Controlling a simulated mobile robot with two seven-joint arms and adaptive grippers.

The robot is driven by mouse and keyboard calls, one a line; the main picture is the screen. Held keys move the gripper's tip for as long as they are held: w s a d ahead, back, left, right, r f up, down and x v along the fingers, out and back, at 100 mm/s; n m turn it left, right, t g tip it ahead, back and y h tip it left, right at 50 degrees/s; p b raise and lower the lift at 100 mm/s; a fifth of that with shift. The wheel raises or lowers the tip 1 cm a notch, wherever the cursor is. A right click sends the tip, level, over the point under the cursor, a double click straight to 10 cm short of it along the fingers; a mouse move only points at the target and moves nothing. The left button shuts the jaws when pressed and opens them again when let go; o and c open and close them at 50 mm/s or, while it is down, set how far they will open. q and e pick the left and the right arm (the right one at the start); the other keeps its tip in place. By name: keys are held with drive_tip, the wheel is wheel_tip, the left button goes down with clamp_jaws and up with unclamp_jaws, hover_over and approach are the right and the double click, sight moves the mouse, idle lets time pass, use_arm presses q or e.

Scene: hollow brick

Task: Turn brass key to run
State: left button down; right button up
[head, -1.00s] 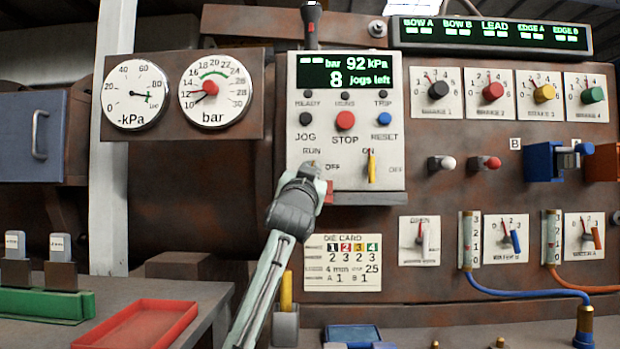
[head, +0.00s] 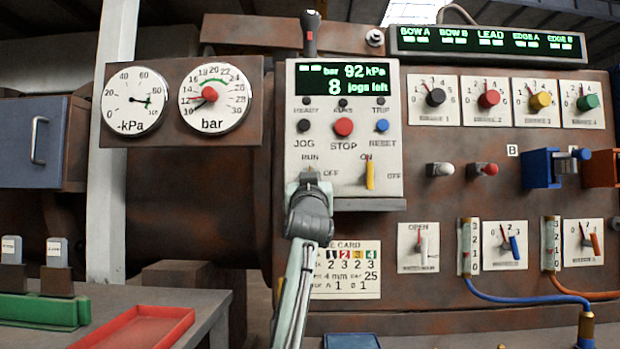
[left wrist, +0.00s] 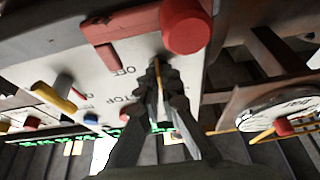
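The white control panel (head: 372,185) carries a key switch marked RUN and OFF at its lower left, in the head view. My left gripper (head: 310,182) is in front of that switch and hides most of it. In the left wrist view my left gripper (left wrist: 160,76) has its fingers close together on a thin brass strip, which looks like the brass key (left wrist: 158,82). The key stands beside the word OFF on the panel. Its exact angle is hard to tell. My right gripper is in neither view.
A yellow lever (head: 369,173) marked ON sits right of the switch. A red round part (left wrist: 186,27) is close to my fingers. The display (head: 342,80) reads 92 kPa and 8 jogs left. Two dials (head: 215,96) are at left, a red tray (head: 135,328) at lower left.

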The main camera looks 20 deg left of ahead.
use_arm(q)
drive_tip(key=c, duration=1.7)
unclamp_jaws()
drive_tip(key=shift+c, duration=0.2)
drive_tip(key=shift+s, duration=0.1)
drive_tip(key=v, duration=1.1)
drive_tip(key=shift+s+f, duration=0.15)
drive_tip(key=shift+s, duration=0.2)
drive_tip(key=shift+d, duration=0.2)
